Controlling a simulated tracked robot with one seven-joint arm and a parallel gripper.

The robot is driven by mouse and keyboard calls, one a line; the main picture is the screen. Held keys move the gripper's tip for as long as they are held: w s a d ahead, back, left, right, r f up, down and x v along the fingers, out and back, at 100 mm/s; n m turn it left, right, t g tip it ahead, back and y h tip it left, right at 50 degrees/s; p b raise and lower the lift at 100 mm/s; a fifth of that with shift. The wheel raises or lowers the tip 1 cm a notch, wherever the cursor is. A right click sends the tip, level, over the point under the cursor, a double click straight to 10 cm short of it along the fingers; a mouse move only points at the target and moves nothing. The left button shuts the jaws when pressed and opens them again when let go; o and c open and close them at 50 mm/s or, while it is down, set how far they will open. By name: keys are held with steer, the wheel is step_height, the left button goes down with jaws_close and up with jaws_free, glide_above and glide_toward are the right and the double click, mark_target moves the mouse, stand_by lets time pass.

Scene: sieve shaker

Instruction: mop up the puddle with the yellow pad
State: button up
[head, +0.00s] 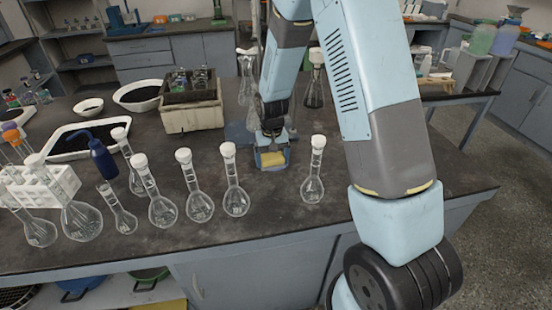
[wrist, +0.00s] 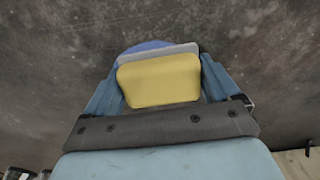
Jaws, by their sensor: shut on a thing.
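The yellow pad (wrist: 160,82) is between the blue fingers of my gripper (wrist: 160,88) in the wrist view, with a pale grey layer along its far edge. In the head view the pad (head: 272,159) is low at the tabletop, held by my gripper (head: 271,160). Whether it touches the top I cannot tell. A blue patch (wrist: 148,46), apparently the puddle, shows just past the pad in the wrist view; the pad hides the rest. In the head view a faint bluish patch (head: 238,134) lies left of my gripper, partly hidden by my arm.
Glass flasks with white stoppers stand close by: one (head: 313,185) to the right, one (head: 235,190) to the left, several more further left. A beige crate (head: 192,116) is at the back left. Dark bench (head: 420,172) is bare at right.

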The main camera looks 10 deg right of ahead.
mark_target(282, 155)
steer(key=shift+s+d+f, duration=0.15)
steer(key=shift+d, duration=1.65)
steer(key=shift+a, duration=0.15)
steer(key=shift+a, duration=1.8)
steer(key=shift+d, duration=1.85)
steer(key=shift+a, duration=1.85)
steer(key=shift+d, duration=1.85)
steer(key=shift+w+r, duration=0.2)
